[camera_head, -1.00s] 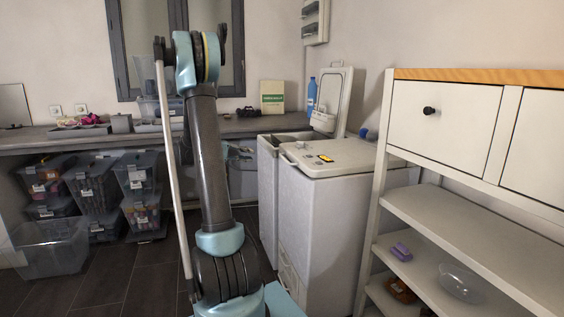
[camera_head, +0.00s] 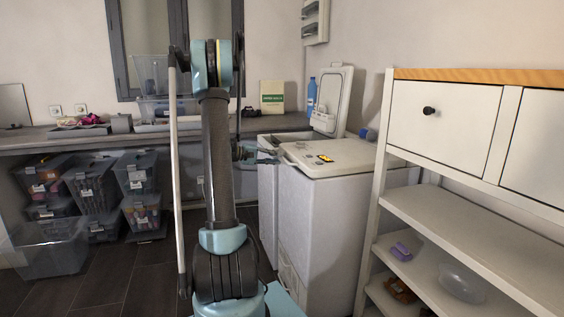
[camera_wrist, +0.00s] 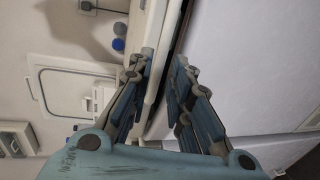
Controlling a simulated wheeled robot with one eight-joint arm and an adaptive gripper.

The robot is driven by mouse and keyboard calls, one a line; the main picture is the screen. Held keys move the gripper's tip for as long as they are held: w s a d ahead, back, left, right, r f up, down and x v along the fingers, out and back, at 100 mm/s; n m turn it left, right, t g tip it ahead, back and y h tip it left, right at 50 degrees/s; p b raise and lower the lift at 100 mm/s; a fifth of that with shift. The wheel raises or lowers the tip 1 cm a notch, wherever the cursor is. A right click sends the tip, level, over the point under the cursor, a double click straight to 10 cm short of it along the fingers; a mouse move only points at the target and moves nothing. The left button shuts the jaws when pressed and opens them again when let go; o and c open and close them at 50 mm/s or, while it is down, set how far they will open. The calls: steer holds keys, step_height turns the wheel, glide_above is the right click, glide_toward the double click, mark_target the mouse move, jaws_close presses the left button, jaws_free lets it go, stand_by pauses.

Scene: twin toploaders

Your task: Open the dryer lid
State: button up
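Two white top-loading machines stand side by side. The nearer one has its lid (camera_head: 330,155) shut, with a yellow-and-black label on top and a handle (camera_head: 287,156) at its left edge. The farther one has its lid (camera_head: 330,102) raised. I cannot read which is the dryer. My gripper (camera_head: 272,156) is at the left edge of the shut lid, by the handle. In the wrist view my gripper (camera_wrist: 165,60) has its fingers apart, with a pale lid edge and dark seam between and beyond them. Whether a finger touches the handle is unclear.
A white shelf unit (camera_head: 440,195) stands close on the right of the machines. A long counter (camera_head: 60,140) runs along the back wall, with clear bins (camera_head: 90,190) beneath. A blue bottle (camera_head: 311,93) stands behind the machines. The floor at left is partly free.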

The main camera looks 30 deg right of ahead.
steer(key=shift+x, duration=2.3)
jaws_close()
